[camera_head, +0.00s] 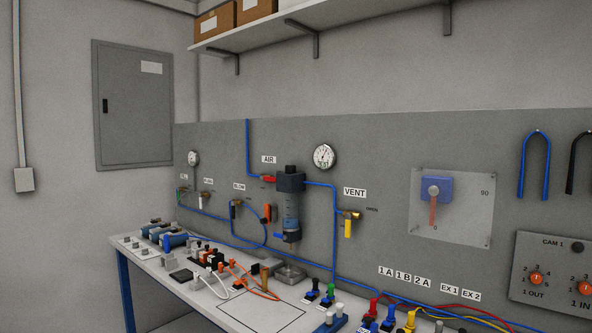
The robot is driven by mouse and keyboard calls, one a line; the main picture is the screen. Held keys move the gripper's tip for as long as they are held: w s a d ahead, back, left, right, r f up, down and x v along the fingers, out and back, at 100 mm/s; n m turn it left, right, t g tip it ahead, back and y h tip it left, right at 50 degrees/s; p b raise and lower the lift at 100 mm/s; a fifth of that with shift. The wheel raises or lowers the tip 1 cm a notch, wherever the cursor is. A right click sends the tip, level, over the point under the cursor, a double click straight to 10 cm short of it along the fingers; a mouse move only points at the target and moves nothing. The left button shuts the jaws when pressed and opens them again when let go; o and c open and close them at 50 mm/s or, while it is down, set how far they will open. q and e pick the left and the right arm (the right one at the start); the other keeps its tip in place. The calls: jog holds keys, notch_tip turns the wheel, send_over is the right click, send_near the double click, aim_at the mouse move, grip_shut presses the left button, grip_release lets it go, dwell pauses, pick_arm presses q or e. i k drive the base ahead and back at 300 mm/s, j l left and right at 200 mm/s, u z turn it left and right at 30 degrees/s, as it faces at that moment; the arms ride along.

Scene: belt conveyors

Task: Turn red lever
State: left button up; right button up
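A red lever (433,211) hangs straight down from a blue block (437,188) on a light grey plate (473,205) on the back panel. Its tip is beside the mark 0, and the mark 90 is at the plate's upper right. A smaller red handle (267,179) sits under the AIR label, left of a dark filter unit (290,182). Neither of my grippers is in view.
A white workbench (190,290) with connectors, cables and small blocks stands below the panel (390,145). A yellow VENT handle (348,228), gauges and blue tubing are on the panel. A knob box (553,255) is at right. A shelf (350,22) runs above.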

aim_at(263, 178)
jog(key=i+j+z, duration=0.1)
jog(key=j, duration=0.35)
jog(key=i+j+z, duration=0.1)
jog(key=i+j, duration=0.2)
jog(key=j, duration=0.2)
jog(key=i+j, duration=0.2)
jog(key=j, duration=0.3)
jog(key=i+j+z, duration=0.15)
jog(key=j, duration=0.35)
jog(key=i+j+z, duration=0.1)
jog(key=j, duration=0.4)
jog(key=i+j+z, duration=0.1)
jog(key=j, duration=0.45)
jog(key=i+j, duration=0.25)
jog(key=j, duration=0.25)
jog(key=i+j+z, duration=0.15)
jog(key=j, duration=0.4)
jog(key=k, duration=0.05)
